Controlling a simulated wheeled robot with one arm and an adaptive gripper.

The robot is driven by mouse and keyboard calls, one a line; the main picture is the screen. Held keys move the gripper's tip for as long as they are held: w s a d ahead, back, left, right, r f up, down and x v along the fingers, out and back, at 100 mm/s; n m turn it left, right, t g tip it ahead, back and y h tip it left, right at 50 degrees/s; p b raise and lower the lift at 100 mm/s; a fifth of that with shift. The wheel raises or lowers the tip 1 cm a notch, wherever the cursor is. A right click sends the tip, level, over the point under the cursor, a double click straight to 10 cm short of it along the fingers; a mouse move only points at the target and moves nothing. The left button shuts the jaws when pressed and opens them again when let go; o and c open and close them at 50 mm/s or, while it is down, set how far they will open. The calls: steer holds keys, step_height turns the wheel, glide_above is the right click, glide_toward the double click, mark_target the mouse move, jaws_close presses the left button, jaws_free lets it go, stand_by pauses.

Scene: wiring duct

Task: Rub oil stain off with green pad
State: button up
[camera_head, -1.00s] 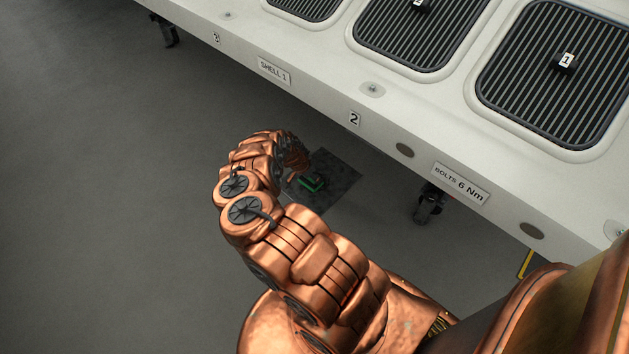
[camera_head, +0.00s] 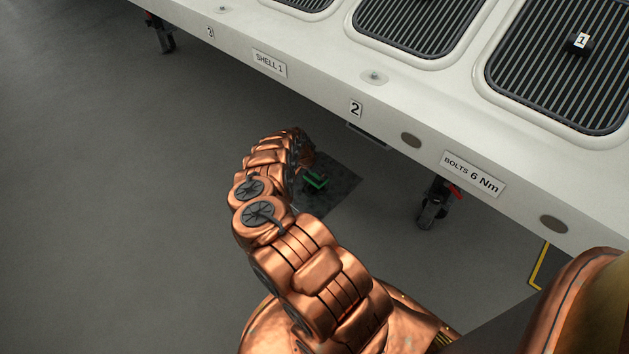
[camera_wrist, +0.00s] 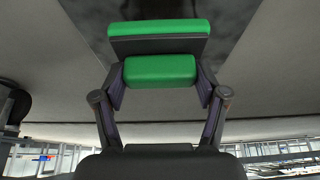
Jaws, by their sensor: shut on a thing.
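The green pad (camera_head: 315,180) is low over a dark square patch (camera_head: 343,190) on the floor. In the wrist view the green pad (camera_wrist: 160,28) has a wide dark-edged slab and a green grip block. My gripper (camera_wrist: 160,72) is shut on that block, one finger on each side. The dark patch (camera_wrist: 78,25) runs behind the pad in the wrist view, with a blacker smear (camera_wrist: 125,10) that may be the oil stain or a shadow. Whether the pad touches the floor cannot be told. In the head view my arm hides much of the gripper.
A long white duct shell (camera_head: 330,75) with dark grilles stands above and to the right of the patch, on casters (camera_head: 433,203). A yellow floor line (camera_head: 540,266) shows at the right. The grey floor to the left is clear.

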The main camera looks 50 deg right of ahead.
steer(key=shift+w+d+f+b, duration=0.65)
steer(key=shift+d+b, duration=0.4)
steer(key=shift+b, duration=0.7)
steer(key=shift+w+d+f+b, duration=0.6)
steer(key=shift+d+b, duration=0.5)
steer(key=shift+b, duration=0.7)
steer(key=shift+w+d+f+b, duration=0.65)
steer(key=shift+d+b, duration=0.4)
steer(key=shift+b, duration=0.7)
steer(key=shift+w+r, duration=0.15)
steer(key=shift+r, duration=0.2)
steer(key=shift+a+p, duration=0.3)
steer(key=shift+p, duration=0.25)
steer(key=shift+a+p, duration=1.15)
steer(key=shift+p, duration=0.05)
steer(key=a+p, duration=0.6)
steer(key=a, duration=0.2)
steer(key=shift+a+r, duration=0.1)
steer(key=shift+a, duration=0.15)
steer(key=s+p, duration=0.2)
steer(key=s, duration=0.1)
steer(key=shift+s+d+f+p, duration=0.15)
steer(key=shift+s+p, duration=0.5)
steer(key=shift+s, duration=0.4)
steer(key=shift+s+a+f+p, duration=0.15)
steer(key=shift+s+p, duration=0.5)
steer(key=shift+s, duration=0.4)
steer(key=shift+d, duration=0.1)
